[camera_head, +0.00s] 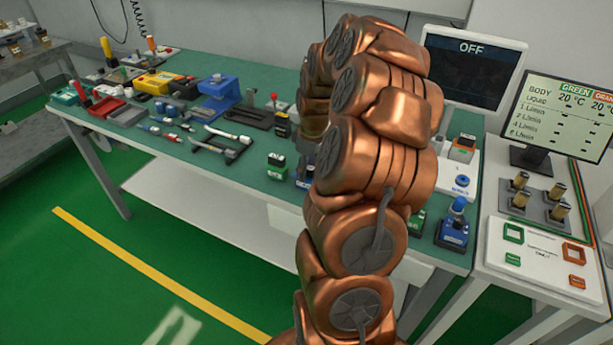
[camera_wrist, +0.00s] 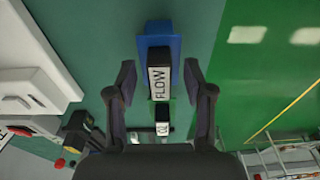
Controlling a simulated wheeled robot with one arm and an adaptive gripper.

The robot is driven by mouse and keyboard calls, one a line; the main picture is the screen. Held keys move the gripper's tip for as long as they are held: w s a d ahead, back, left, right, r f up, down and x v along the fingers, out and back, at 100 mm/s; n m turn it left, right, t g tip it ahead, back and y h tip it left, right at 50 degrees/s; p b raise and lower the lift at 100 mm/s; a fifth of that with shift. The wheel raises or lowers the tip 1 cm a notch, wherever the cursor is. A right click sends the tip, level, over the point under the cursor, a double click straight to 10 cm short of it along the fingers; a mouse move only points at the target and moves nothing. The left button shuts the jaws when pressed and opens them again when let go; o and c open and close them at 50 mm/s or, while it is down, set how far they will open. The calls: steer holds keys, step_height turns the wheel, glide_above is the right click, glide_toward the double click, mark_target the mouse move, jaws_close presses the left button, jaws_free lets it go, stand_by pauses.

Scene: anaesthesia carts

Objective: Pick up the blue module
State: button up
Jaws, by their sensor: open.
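The blue module (camera_wrist: 174,44) shows in the wrist view, with a dark block on it carrying a white label that reads FLOW. My gripper (camera_wrist: 158,72) is open, with one finger on each side of the module and gaps between. I cannot tell how far above it the fingers are. In the head view a blue module (camera_head: 304,171) sits near the table's front edge, partly behind my arm; it appears to be the same one. My gripper is mostly hidden by my arm there.
A green module (camera_wrist: 163,122) stands close by; it also shows in the head view (camera_head: 277,165). Another blue module with a knob (camera_head: 454,230) is right of my arm. Tools and trays crowd the table's left. A monitor reading OFF (camera_head: 473,68) stands behind.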

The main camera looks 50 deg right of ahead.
jaws_close()
stand_by(0.3)
steer(key=shift+r, duration=0.1)
